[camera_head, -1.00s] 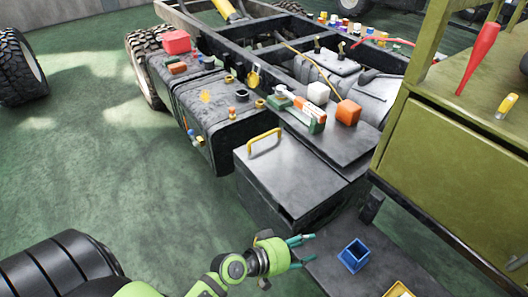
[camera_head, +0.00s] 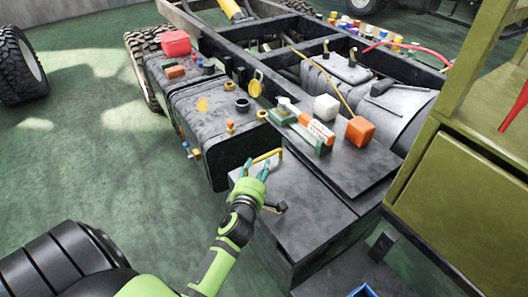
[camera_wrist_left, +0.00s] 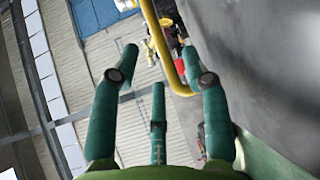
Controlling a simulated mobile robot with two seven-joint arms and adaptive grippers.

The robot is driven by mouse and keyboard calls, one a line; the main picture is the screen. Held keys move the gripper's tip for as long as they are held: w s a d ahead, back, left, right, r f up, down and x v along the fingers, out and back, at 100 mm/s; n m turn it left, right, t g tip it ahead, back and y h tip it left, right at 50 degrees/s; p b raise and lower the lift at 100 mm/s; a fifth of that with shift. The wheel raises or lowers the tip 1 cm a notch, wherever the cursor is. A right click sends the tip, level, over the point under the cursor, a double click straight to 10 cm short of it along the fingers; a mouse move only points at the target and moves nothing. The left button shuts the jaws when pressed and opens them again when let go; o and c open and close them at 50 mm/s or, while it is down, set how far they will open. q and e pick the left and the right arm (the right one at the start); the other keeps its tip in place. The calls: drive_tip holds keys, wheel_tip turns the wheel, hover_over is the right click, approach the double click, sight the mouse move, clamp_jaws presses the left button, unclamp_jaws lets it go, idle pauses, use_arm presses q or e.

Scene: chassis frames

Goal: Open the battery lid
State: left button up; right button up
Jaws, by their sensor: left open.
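The battery lid (camera_head: 312,207) is the dark grey flat top of a box on the near side of the chassis. It lies flat and looks closed. Its yellow bar handle (camera_head: 268,155) stands at the lid's far left edge. My left gripper (camera_head: 257,168) is open, with its teal fingertips right at the handle's left part. In the left wrist view, the yellow handle (camera_wrist_left: 160,45) runs between and beyond the open fingers (camera_wrist_left: 159,62), close to the right finger. I cannot tell whether it touches. My right gripper is not in view.
A dark shelf behind the lid carries an orange block (camera_head: 360,131), a white block (camera_head: 326,107) and a green tray (camera_head: 311,140). A black tank (camera_head: 213,115) stands to the left. An olive cabinet (camera_head: 460,200) stands at right.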

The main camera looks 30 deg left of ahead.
sight(262, 158)
use_arm(q)
drive_tip(key=x, duration=0.6)
drive_tip(key=shift+w+r+b, duration=0.1)
drive_tip(key=shift+b, duration=0.2)
clamp_jaws()
